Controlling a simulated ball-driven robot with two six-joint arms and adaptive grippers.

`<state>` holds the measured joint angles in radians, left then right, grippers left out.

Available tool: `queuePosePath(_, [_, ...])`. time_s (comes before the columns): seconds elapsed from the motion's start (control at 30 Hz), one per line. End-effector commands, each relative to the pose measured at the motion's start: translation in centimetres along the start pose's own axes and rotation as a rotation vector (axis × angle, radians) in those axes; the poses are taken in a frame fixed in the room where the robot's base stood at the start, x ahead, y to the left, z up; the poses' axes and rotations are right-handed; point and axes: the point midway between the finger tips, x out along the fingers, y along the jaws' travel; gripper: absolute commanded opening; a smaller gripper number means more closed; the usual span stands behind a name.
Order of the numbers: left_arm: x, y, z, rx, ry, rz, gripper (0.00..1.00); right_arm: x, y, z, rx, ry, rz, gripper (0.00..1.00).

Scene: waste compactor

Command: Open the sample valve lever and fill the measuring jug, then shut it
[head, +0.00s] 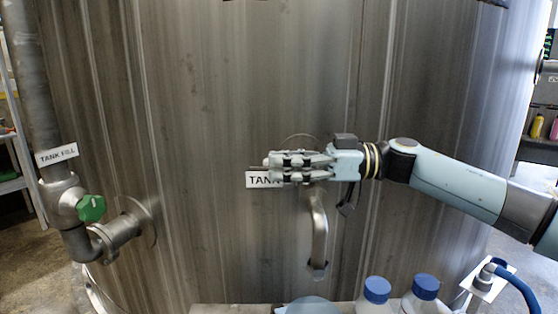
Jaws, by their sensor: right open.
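My right gripper (268,167) reaches in from the right, in front of the steel tank (220,120). Its fingers point left and are open, with nothing seen between them. The upper end of this pipe and any lever there are hidden behind the gripper. A pale blue, round-topped object (312,306), perhaps the measuring jug, is cut off by the bottom edge, below the pipe. My left gripper is not in view.
Two blue-capped bottles (377,291) (425,287) stand at the bottom right on a light surface (232,310). At left is a "TANK FILL" pipe with a green handle (91,208). A blue hose (517,284) is at lower right. The tank front left of my gripper is clear.

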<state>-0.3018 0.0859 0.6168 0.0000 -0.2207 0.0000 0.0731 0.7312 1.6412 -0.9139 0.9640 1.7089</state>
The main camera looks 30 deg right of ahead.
Motion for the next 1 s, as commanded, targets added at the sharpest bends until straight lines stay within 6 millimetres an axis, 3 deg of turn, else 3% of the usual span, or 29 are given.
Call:
queuePosePath(0.13, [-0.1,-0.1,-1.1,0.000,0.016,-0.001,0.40,0.7,0.0,0.0,0.000,0.000,0.000,0.40])
queuePosePath(0.37, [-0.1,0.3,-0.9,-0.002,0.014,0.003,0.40,0.8,0.0,0.0,0.000,-0.001,0.000,0.40])
queuePosePath(0.67, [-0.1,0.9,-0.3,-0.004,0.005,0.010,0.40,0.7,0.0,0.0,0.000,-0.001,0.000,0.01])
queuePosePath(1.0, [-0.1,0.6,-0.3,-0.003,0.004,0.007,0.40,0.7,0.0,0.0,0.000,-0.001,0.000,0.00])
